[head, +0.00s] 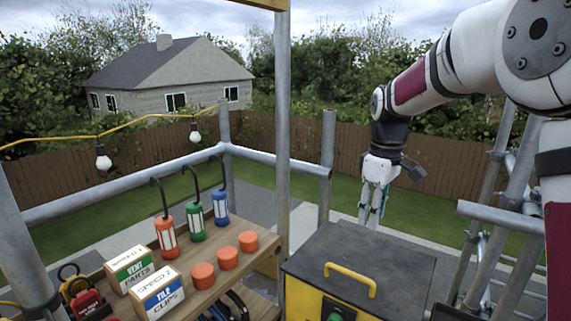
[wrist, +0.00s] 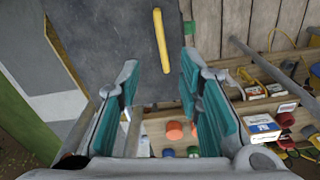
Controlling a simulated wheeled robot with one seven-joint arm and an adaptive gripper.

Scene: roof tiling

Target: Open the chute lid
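A dark grey lid (head: 385,275) lies flat and closed on top of a yellow box (head: 303,299) at the bottom centre right of the head view. A yellow bar handle (head: 350,279) is fixed on the lid. In the wrist view the dark lid (wrist: 115,45) fills the upper middle, with the yellow handle (wrist: 161,40) just beyond my fingertips. My gripper (head: 371,215) hangs pointing down behind the lid's far edge in the head view. In the wrist view its two teal-padded fingers (wrist: 160,72) are spread apart with nothing between them. It does not touch the handle.
Left of the box is a wooden shelf (head: 210,282) with lanterns (head: 195,221), orange cylinders (head: 228,257) and labelled boxes (head: 158,291). A metal post (head: 283,130) rises near the box's left corner. Scaffold rails (head: 290,161) and more tubes stand around. Space above the lid is clear.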

